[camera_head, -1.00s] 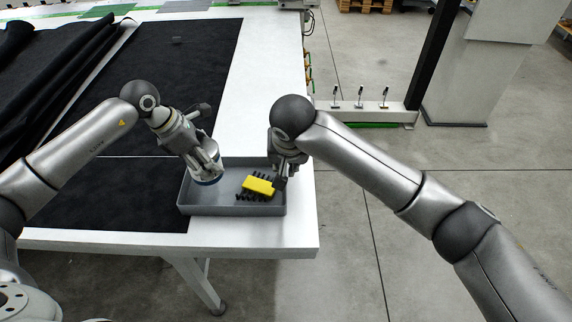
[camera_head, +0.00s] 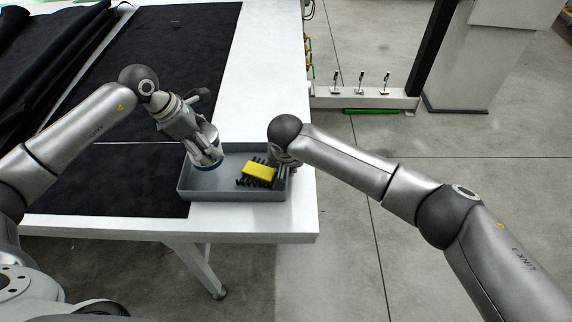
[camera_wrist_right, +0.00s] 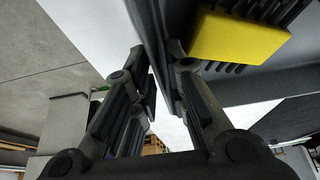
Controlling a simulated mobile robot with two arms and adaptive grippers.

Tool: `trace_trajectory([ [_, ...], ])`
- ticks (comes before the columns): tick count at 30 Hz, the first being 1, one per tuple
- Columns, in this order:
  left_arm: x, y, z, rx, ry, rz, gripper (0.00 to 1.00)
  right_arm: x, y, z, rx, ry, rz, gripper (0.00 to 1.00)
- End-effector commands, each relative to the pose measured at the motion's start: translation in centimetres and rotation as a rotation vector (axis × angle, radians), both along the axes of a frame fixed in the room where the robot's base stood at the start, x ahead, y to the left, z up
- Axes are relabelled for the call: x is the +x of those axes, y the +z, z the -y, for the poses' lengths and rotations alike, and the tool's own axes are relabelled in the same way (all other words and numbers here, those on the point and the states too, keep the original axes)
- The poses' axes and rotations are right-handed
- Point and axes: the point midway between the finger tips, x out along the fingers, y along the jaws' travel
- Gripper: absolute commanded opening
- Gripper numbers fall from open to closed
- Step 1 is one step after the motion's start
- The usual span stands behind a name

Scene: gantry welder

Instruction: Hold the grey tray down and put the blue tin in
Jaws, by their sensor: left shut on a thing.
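The grey tray (camera_head: 225,191) sits on the white table near its front right corner. My left gripper (camera_head: 204,156) is shut on the blue tin (camera_head: 207,164), held tilted over the left part of the tray. Only the tin's blue lower edge and some of its pale side show. My right gripper (camera_wrist_right: 163,85) is at the tray's right wall, with its fingers apart on either side of the wall (camera_wrist_right: 152,30) in the right wrist view. In the head view its fingers are mostly hidden behind the wrist.
A yellow block with black prongs (camera_head: 260,172) lies in the right part of the tray, close to my right gripper; it also shows in the right wrist view (camera_wrist_right: 235,38). Black cloth (camera_head: 110,180) covers the table to the left. The tray's left part below the tin looks clear.

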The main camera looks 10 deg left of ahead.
Motion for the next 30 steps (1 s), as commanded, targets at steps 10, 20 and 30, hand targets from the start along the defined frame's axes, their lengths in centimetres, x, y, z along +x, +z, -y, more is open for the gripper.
trace_trajectory([
  [10,0.07,0.13,0.01,0.000,0.000,0.003,0.16,0.17,-0.49,-0.07,0.001,0.001,0.000,0.14],
  [20,0.06,0.14,0.00,0.000,0.000,0.003,0.16,0.16,-0.47,-0.06,0.000,0.000,0.000,0.00],
  [30,0.06,0.14,0.00,-0.001,0.001,0.003,0.16,0.18,-0.45,-0.04,0.000,0.000,0.000,0.00],
])
